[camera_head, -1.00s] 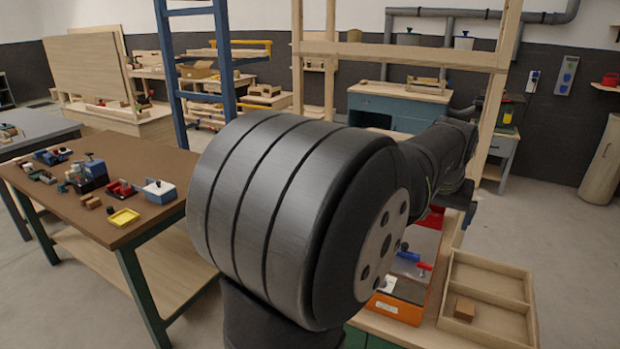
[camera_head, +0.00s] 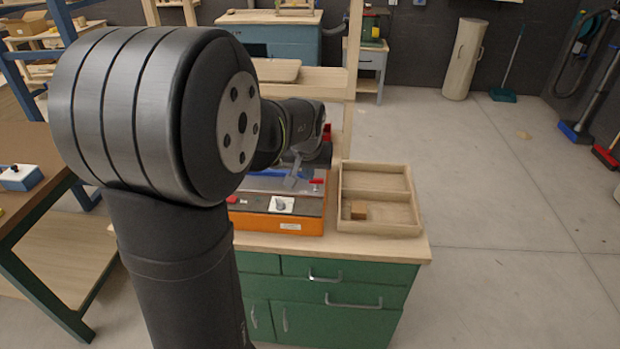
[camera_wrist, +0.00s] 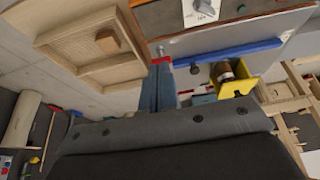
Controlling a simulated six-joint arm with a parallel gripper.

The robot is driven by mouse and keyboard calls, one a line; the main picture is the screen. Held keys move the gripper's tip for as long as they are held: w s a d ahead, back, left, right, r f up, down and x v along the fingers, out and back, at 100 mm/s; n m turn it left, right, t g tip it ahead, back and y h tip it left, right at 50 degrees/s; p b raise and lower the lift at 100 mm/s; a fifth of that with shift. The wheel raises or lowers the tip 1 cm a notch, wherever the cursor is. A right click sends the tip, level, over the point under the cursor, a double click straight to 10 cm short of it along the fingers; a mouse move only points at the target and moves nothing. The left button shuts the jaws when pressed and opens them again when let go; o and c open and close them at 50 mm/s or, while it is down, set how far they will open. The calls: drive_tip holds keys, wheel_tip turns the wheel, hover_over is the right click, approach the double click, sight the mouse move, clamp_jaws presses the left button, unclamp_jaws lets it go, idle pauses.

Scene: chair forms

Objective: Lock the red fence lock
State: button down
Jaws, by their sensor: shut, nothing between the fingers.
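The red fence lock (camera_head: 318,181) is a small red lever on the right part of the orange-based machine (camera_head: 289,225), beside a blue bar (camera_head: 268,173). In the wrist view red parts (camera_wrist: 161,60) show right at my fingertips, against the end of the blue bar (camera_wrist: 228,51). My gripper (camera_head: 292,182) is shut and empty, pointing down over the machine top. In the wrist view its fingers (camera_wrist: 164,66) lie side by side close to the red piece. I cannot tell whether they touch it, nor the lever's exact angle.
A wooden tray (camera_head: 378,166) with a small wood block (camera_head: 358,210) stands right of the machine on the green cabinet (camera_head: 330,290). A white plate with a knob (camera_head: 281,204) and a red button (camera_head: 232,199) are on the machine front. A yellow part (camera_wrist: 240,82) is near the fingers.

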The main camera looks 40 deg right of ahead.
sight(316, 184)
drive_tip(key=x, duration=1)
drive_tip(key=shift+w+d, duration=1.35)
drive_tip(key=shift+d, duration=0.05)
